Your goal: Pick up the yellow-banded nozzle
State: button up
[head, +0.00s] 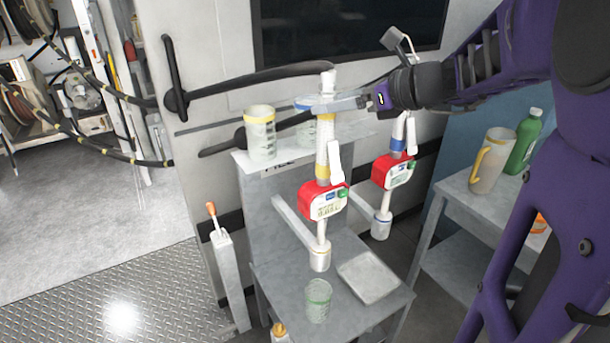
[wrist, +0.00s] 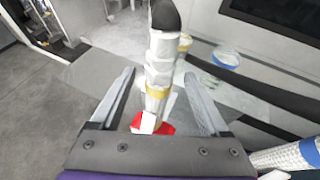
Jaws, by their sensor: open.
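The yellow-banded nozzle (head: 322,172) hangs upright in the head view, with a red metering body and small display below its yellow band and a pale hose above. In the wrist view the nozzle (wrist: 158,92) stands between the two fingers of my gripper (wrist: 160,76). The fingers are open, one on each side, with a visible gap to each. In the head view my gripper (head: 322,104) reaches in from the right at the upper, pale part of the nozzle, above the yellow band. The nozzle's spout end rests at a holder cup (head: 320,256).
A similar blue-banded nozzle (head: 393,170) hangs close on the right. A yellow-rimmed beaker (head: 260,132) and a blue-rimmed beaker (wrist: 227,58) stand on the shelf behind. Another beaker (head: 318,300) is on the lower grey stand. A jug (head: 491,160) and green bottle (head: 523,141) stand right.

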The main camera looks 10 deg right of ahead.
jog(key=shift+w+a+f, duration=0.1)
jog(key=shift+w+a, duration=0.1)
jog(key=shift+s, duration=0.1)
jog(key=shift+c, duration=0.5)
grip_shut()
dwell(0.7)
